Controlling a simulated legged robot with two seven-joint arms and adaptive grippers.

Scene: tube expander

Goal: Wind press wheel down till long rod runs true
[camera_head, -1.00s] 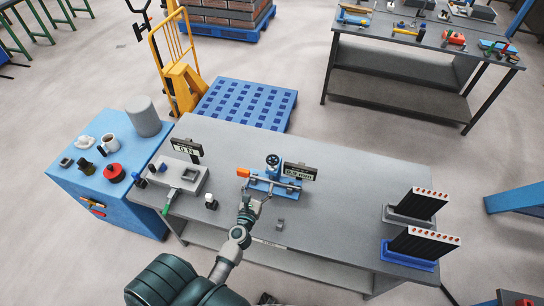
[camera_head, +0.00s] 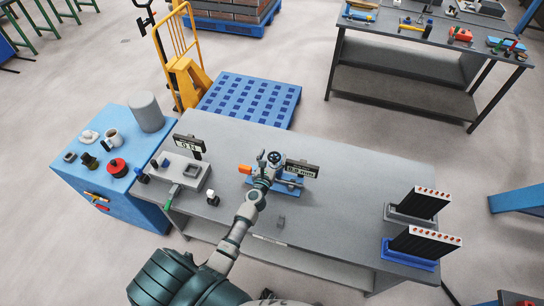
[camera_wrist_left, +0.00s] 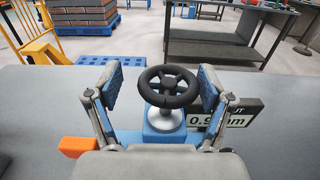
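The press wheel (camera_wrist_left: 170,88) is a black handwheel on a blue press with a silver hub; it also shows in the head view (camera_head: 273,157). My left gripper (camera_wrist_left: 160,87) is open, with one blue-padded finger on each side of the wheel. Gaps show between pads and rim. The blue press (camera_head: 290,188) stands on the grey bench. Behind my gripper, the long rod is mostly hidden; an orange piece (camera_head: 245,169) shows at the press's left. A display (camera_head: 301,169) beside the press reads about 0.9 mm. My right gripper is out of view.
On the bench (camera_head: 340,215), a grey box device (camera_head: 182,170) with a second display stands left. Two racks of dark rods (camera_head: 420,202) stand right. A blue cabinet (camera_head: 140,205) adjoins the left end. The bench between press and racks is clear.

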